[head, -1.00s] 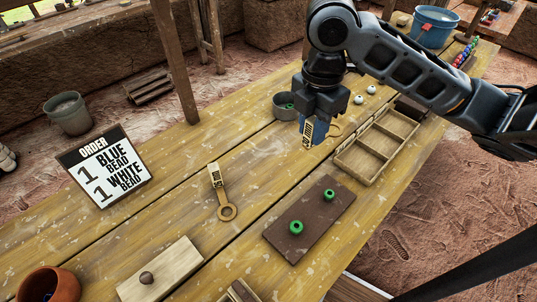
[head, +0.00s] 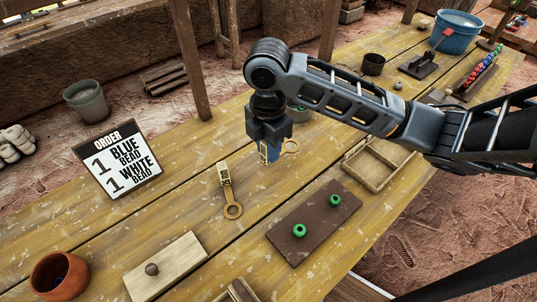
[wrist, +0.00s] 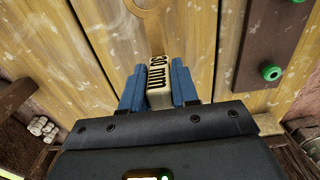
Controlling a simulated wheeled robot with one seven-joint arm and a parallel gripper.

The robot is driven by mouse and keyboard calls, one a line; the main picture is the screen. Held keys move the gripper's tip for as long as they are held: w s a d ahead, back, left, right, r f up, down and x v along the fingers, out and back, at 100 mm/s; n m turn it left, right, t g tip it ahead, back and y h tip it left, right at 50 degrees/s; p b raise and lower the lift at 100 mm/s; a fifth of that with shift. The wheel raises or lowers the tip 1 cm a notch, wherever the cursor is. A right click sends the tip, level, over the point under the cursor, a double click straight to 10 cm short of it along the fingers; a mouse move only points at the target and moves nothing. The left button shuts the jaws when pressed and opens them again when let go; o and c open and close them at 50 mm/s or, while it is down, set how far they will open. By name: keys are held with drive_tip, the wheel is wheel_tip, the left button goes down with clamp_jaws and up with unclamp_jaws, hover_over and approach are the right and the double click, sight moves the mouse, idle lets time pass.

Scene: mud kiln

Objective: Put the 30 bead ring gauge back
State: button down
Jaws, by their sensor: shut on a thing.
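My gripper (head: 269,153) is shut on a ring gauge, held upper-right of another gauge in the head view. Its pale label block (wrist: 159,82), marked "30 mm" in the wrist view, sits between the blue fingers. The held gauge's tan ring (head: 290,146) sticks out to the right in the head view and shows only partly at the top of the wrist view. A second gauge (head: 231,210), with a pale label and brown ring, lies on the wooden table (head: 150,222); I cannot read its label. The gap between the held gauge and the table is hard to judge.
A dark board (head: 318,220) with two green beads lies to the lower right. A divided wooden tray (head: 372,180) stands right of the gripper. A grey bowl (head: 299,114) is partly hidden behind the arm. An order sign (head: 118,165) and terracotta pot (head: 60,276) stand left.

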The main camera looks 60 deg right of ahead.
drive_tip(key=shift+f, duration=1.95)
drive_tip(key=shift+f, duration=0.2)
drive_tip(key=c, duration=0.8)
unclamp_jaws()
drive_tip(key=shift+c, duration=0.2)
drive_tip(key=shift+r, duration=0.15)
